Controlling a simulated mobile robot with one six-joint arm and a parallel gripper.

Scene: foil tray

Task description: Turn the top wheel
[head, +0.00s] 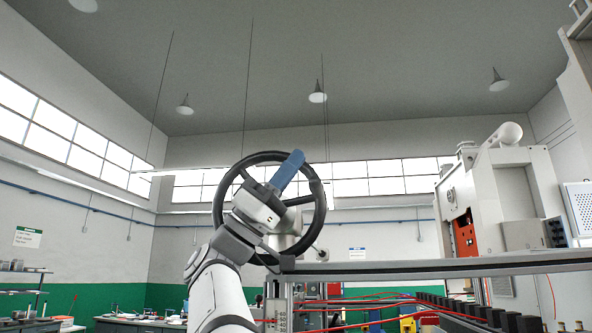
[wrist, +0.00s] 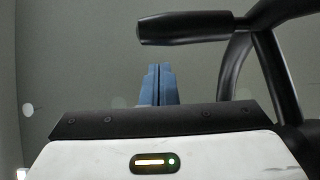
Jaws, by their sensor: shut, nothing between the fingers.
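The black wheel (head: 217,207) stands upright near the middle of the head view, and my arm covers part of it. My gripper (head: 296,156) is in front of its upper part, with the blue fingers pointing up and to the right across the rim. In the wrist view the blue fingers of my gripper (wrist: 157,69) are together and empty. A dark cylindrical handle (wrist: 187,27) juts left above the fingertips, and the wheel's curved rim (wrist: 275,70) is at the right. I see no clear contact between fingers and wheel.
A long grey rail (head: 440,268) runs right from below the wheel. Red hoses (head: 385,302) lie beneath it. A large pale machine (head: 490,205) stands at the right. Benches (head: 140,322) are far off at the lower left. The space above the wheel is free.

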